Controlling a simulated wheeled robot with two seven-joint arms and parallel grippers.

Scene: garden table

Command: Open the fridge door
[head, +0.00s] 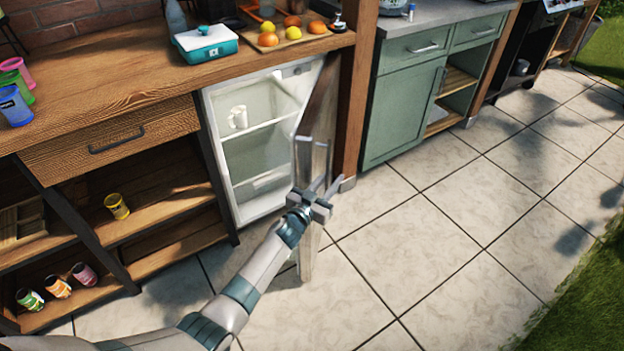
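The small white fridge (262,135) is built in under the wooden counter. Its door (313,150) stands wide open, swung out toward the right side of the opening, and I see it nearly edge-on. The lit interior shows shelves and a white mug (238,117) on the upper one. My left gripper (327,187) is at the lower part of the door in this view, overlapping it. Its two fingers look spread apart with nothing between them. I cannot tell whether it touches the door. My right gripper is out of view.
A wooden post (355,90) stands right of the fridge, then a green cabinet (405,95). The counter holds a teal-and-white box (205,43) and a fruit tray (285,35). The tiled floor (430,240) at right is clear.

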